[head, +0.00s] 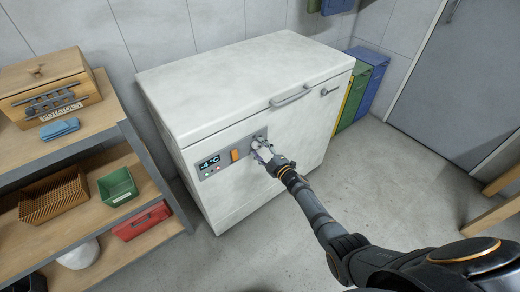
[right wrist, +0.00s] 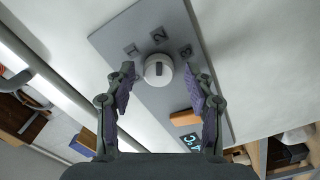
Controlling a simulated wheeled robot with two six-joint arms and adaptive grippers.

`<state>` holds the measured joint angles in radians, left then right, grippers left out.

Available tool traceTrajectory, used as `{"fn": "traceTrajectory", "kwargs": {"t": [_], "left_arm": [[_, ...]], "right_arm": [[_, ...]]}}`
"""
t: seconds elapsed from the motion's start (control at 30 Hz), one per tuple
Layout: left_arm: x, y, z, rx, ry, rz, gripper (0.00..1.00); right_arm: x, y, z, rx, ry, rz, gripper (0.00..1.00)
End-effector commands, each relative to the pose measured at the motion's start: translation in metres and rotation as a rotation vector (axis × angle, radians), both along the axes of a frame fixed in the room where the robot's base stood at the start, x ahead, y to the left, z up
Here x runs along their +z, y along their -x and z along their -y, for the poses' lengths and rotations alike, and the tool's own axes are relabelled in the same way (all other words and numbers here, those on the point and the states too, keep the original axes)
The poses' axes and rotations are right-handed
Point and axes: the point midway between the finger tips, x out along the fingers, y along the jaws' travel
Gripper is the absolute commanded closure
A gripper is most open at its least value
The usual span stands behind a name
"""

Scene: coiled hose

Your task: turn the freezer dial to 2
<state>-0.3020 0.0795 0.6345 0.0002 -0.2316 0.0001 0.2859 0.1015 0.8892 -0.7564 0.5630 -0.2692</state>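The white chest freezer (head: 250,90) stands against the wall in the head view, with a grey control panel (head: 219,171) on its front. My right gripper (head: 262,150) is at the panel's right end and hides the dial there. In the right wrist view, the round white dial (right wrist: 157,69) sits between the two open fingers of my right gripper (right wrist: 159,78), with a gap on each side. The marks 1, 2 and 3 fan out above it. The dial's dark line appears roughly lined up with the 2. My left gripper is not in view.
The panel also has an orange switch (head: 235,155) and a display (head: 208,163) reading about -4 °C. A wooden shelf (head: 95,150) with boxes and baskets stands close on the left. Blue and green bins (head: 365,85) stand right of the freezer. The floor in front is clear.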

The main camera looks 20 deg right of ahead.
Motion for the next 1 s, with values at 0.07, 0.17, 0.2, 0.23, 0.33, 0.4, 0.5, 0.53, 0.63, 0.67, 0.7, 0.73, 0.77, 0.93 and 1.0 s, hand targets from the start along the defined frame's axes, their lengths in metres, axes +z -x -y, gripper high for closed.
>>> {"fn": "traceTrajectory", "kwargs": {"t": [0.07, 0.17, 0.2, 0.23, 0.33, 0.4, 0.5, 0.53, 0.63, 0.67, 0.7, 0.73, 0.77, 0.93, 1.0], "left_arm": [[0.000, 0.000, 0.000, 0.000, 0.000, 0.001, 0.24], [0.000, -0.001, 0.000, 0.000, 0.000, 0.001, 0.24], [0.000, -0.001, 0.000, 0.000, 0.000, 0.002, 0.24], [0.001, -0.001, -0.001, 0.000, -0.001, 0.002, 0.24], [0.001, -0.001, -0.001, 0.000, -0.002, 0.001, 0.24], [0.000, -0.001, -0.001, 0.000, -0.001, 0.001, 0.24], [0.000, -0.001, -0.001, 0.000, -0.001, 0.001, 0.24], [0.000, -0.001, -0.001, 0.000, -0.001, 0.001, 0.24], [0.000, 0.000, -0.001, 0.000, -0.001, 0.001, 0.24], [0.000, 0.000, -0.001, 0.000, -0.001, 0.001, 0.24], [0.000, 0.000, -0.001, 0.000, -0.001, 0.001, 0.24], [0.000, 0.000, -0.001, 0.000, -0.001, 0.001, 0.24], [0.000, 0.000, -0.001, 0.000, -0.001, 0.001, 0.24], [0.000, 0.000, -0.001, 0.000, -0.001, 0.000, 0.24], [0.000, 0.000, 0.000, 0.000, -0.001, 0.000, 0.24]], "right_arm": [[0.001, 0.000, 0.000, 0.000, 0.000, 0.001, 0.45], [0.001, 0.000, 0.000, 0.000, 0.000, 0.002, 0.45], [0.001, 0.000, 0.000, 0.000, 0.000, 0.002, 0.45], [0.001, 0.000, 0.000, 0.000, 0.000, 0.002, 0.45], [0.000, 0.006, 0.002, 0.000, 0.001, 0.000, 0.45], [-0.001, 0.016, 0.006, 0.000, 0.001, 0.000, 0.45], [-0.001, 0.037, 0.014, 0.001, 0.002, 0.000, 0.45], [-0.001, 0.045, 0.016, 0.001, 0.003, 0.000, 0.45], [-0.001, 0.069, 0.025, 0.001, 0.003, -0.001, 0.45], [-0.001, 0.075, 0.027, 0.001, 0.002, -0.001, 0.45], [-0.001, 0.083, 0.030, 0.001, 0.002, -0.001, 0.45], [-0.001, 0.088, 0.032, 0.001, 0.002, -0.001, 0.45], [0.000, 0.093, 0.033, 0.001, 0.001, 0.000, 0.45], [0.001, 0.110, 0.040, 0.001, 0.001, 0.001, 0.45], [0.001, 0.113, 0.041, 0.000, 0.000, 0.001, 0.45]]}}
